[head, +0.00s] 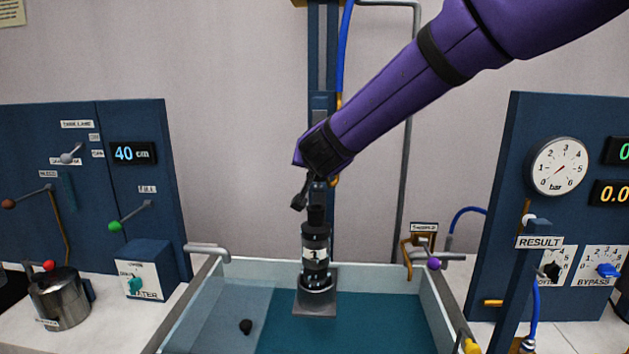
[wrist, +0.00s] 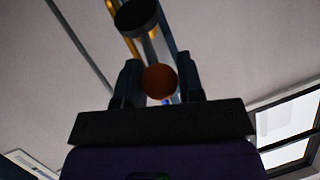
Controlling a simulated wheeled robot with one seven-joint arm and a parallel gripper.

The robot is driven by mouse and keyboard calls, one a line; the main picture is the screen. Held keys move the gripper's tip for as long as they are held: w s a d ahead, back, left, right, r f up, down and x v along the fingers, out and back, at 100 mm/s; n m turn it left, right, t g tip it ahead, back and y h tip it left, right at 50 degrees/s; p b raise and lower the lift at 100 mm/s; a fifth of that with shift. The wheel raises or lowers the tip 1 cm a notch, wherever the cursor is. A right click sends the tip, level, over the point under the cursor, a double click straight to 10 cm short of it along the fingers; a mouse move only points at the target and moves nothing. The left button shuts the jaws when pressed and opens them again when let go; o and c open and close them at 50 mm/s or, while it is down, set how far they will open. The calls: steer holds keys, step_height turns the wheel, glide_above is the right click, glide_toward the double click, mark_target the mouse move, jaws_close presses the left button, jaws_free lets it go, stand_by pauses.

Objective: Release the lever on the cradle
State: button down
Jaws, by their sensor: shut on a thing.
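My gripper (wrist: 158,72) is shut on an orange-red ball knob (wrist: 160,82), which I take to be the lever's; it sits between the two dark fingers in the wrist view. In the head view my gripper (head: 303,190) is at the blue column, just above the black tube. The lever itself is mostly hidden there by my wrist. The black tube (head: 315,256), labelled 1, stands upright in a grey metal holder (head: 316,305), seemingly the cradle's foot. A dark round end (wrist: 138,18) shows beyond the knob in the wrist view.
A panel with levers (head: 85,190) stands left, a gauge panel (head: 495,200) right. A steel pot (head: 60,298) is on the left counter. A purple-knobbed tap (head: 433,263) is at the right rim.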

steer(key=w+r+g, duration=0.1)
steer(key=w+r, duration=0.5)
steer(key=w, duration=0.5)
steer(key=shift+d+r, duration=0.2)
steer(key=shift+w, duration=0.1)
stand_by(0.3)
steer(key=c, duration=0.8)
jaws_free()
steer(key=v, duration=1)
steer(key=shift+s+r, duration=0.25)
steer(key=shift+r, duration=0.1)
